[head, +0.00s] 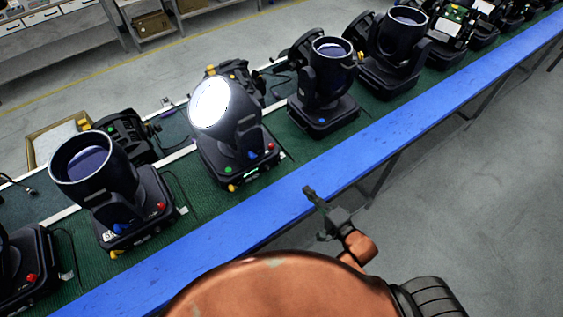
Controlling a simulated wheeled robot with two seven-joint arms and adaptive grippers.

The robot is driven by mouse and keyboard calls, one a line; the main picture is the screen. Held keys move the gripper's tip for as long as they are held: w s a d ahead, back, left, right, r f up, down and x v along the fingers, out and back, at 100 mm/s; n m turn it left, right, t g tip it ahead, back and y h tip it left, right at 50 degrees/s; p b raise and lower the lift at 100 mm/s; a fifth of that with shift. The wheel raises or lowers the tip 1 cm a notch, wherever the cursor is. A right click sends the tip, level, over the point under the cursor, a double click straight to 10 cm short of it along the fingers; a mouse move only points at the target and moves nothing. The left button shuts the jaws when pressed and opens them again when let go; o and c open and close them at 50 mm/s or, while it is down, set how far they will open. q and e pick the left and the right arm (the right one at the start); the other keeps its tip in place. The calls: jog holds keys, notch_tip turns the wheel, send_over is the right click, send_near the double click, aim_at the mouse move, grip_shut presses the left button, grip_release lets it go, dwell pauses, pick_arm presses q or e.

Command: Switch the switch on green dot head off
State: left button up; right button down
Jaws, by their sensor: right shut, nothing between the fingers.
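The green dot head (235,145) is a black moving-head lamp on the green belt, left of the picture's middle. Its lens (209,103) glows bright white. A green dot (228,170) sits on the front of its base, with a red part (271,147) at the base's right end and a yellow part (232,188) low at the front. I cannot make out the switch's position. My right gripper (310,193) is shut and empty. It appears over the blue rail, to the right of this head and apart from it. My left gripper is not in view.
Similar unlit lamps stand on both sides, including one at left (95,180) and one at right (323,90). A blue rail (400,125) runs along the belt's near edge. Grey floor (480,200) is open at right. A cardboard box (55,138) stands behind the belt.

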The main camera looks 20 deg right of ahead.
jog(key=shift+a, duration=0.1)
jog(key=shift+x, duration=1.1)
jog(key=p, duration=0.1)
send_near(278, 161)
jog(key=w, duration=0.1)
jog(key=w+f, duration=0.1)
jog(key=w, duration=0.1)
jog(key=w+a+f, duration=0.1)
jog(key=w, duration=0.1)
jog(key=shift+f, duration=0.15)
jog(key=shift+w+a+f, duration=0.1)
jog(key=shift+w+a, duration=0.1)
jog(key=shift+w, duration=0.45)
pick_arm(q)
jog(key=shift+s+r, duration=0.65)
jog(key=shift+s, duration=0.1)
pick_arm(e)
jog(key=shift+w, duration=0.1)
